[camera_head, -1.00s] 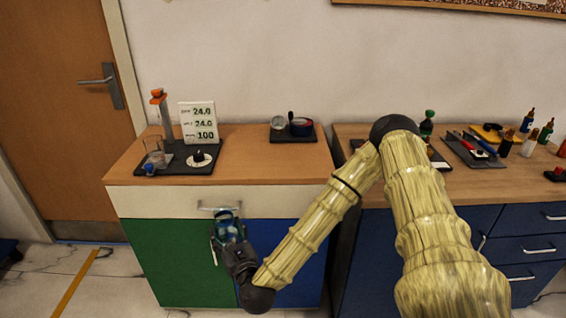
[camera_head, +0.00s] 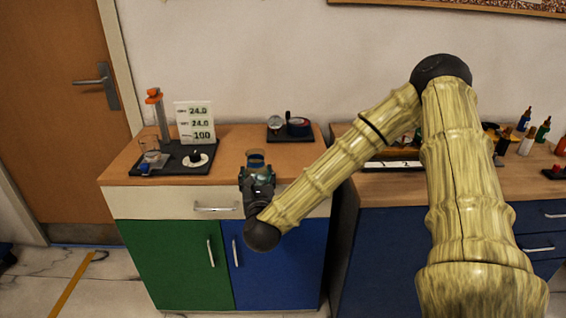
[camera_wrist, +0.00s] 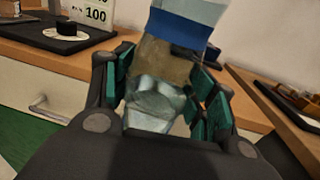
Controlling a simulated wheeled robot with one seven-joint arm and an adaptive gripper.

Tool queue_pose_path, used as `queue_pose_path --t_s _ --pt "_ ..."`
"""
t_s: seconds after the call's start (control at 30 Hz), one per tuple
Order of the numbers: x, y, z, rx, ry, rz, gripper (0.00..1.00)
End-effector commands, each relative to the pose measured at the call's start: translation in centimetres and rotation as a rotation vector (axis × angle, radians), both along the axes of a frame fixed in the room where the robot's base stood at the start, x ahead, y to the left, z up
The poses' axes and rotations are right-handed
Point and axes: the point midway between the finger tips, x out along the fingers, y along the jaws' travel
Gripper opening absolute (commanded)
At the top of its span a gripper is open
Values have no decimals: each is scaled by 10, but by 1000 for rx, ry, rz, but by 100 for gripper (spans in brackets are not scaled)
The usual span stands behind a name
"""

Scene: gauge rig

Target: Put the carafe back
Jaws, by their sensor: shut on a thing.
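The carafe (camera_wrist: 180,55) is in my gripper in the wrist view. It is clear glass with a blue band and a brownish middle section. In the head view, the carafe's top (camera_head: 255,158) shows above my gripper (camera_head: 258,180), at the front edge of the left cabinet's wooden top. The green-padded fingers (camera_wrist: 165,85) are shut on the carafe from both sides. Its lower part is partly hidden by the fingers and palm. Whether it touches the counter cannot be told.
A black rig base (camera_head: 172,166) at the counter's left bears a glass beaker (camera_head: 150,152), an orange-topped post (camera_head: 160,115), a dial (camera_head: 195,160) and a readout card (camera_head: 196,124). A gauge tray (camera_head: 290,138) stands at the back right. The counter's middle is clear.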

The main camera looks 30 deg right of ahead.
Motion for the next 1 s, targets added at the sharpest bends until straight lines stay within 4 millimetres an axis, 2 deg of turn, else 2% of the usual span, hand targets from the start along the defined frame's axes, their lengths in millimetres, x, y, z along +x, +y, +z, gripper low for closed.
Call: queue_pose_path --t_s 0.3,0.5,0.67,0.77,1.0 --pt "-5 -39 39 -1 -4 -114 22" --pt "-10 -54 53 0 -2 -159 22" --pt "-9 -61 57 0 -1 -175 22" --pt "-1 -68 57 -1 0 -178 22" --pt "33 -97 54 -4 -2 -178 22"
